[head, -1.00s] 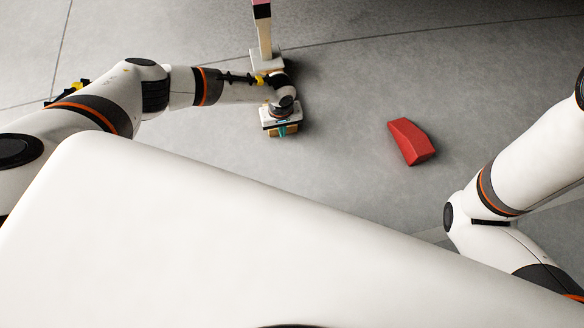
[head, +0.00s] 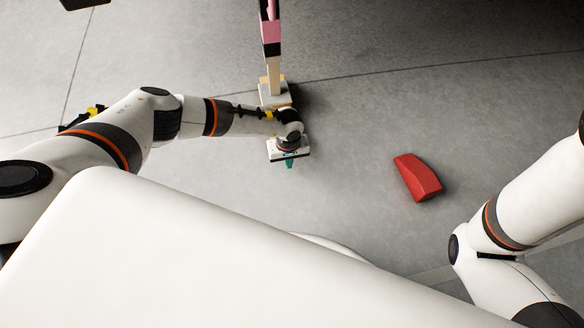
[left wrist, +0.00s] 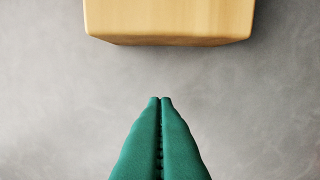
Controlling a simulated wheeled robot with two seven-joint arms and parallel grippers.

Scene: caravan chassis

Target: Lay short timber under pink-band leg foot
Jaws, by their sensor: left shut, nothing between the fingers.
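The pink-band leg (head: 271,32) stands upright at the top of the head view, on a pale foot plate (head: 274,95). My left gripper (head: 289,163) is on the near side of this foot, fingers pointing down. In the left wrist view its green fingers (left wrist: 160,98) are shut together with nothing between them. A pale wooden block, likely the short timber (left wrist: 170,20), lies ahead of the fingertips, apart from them and cut off by the top edge. My wrist hides the area by the foot in the head view, so I cannot tell whether the timber is under it.
A red wedge-shaped block (head: 417,177) lies on the grey floor to the right. The floor between it and my left gripper is clear. My right arm enters at the right edge, its gripper out of view.

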